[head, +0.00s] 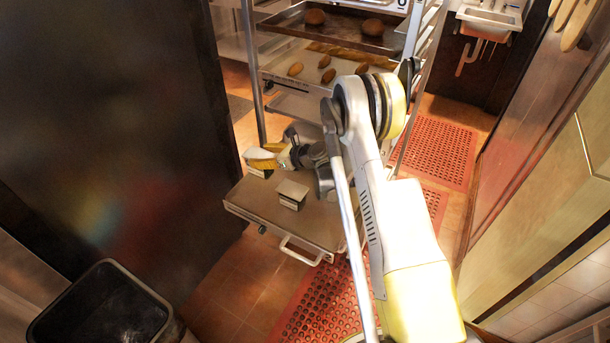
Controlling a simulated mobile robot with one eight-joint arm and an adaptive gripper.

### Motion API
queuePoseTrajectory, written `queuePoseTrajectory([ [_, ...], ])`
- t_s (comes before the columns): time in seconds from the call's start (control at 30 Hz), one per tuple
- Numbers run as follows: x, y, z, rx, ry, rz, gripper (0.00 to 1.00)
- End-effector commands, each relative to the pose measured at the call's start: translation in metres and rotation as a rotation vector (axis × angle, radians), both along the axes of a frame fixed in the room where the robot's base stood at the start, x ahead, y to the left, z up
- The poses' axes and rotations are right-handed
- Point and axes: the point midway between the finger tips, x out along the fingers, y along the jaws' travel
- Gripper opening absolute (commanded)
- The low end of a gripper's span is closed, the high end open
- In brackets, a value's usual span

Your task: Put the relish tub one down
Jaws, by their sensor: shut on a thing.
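My gripper (263,159), with yellow fingers, is over the far left part of a flat cart top (315,233). It is shut on a small boxy tub (257,172), pale with a dark side, which I take as the relish tub. The fingers hide part of it. I cannot tell whether its base touches the cart top. A second small tub (291,195), with a light top and dark side, stands upright on the cart, to the right of and nearer than the gripper.
A tall rack (262,75) with trays of bread stands behind the cart. A dark panel (110,120) is close on the left, and a black bin (100,305) is at the lower left. The cart's front part is bare. Red mats (435,150) cover the floor.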

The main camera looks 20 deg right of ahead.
Motion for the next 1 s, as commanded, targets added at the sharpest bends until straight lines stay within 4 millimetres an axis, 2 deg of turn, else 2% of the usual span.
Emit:
queuePoseTrajectory([
  [0.3,0.0,0.0,-0.058,0.001,0.0,0.002,0.18],
  [0.47,0.0,0.0,-0.074,0.001,-0.001,0.001,0.18],
  [0.6,0.0,0.0,-0.096,0.001,-0.001,0.001,0.18],
  [1.0,0.0,0.0,-0.102,0.001,-0.001,0.001,0.18],
])
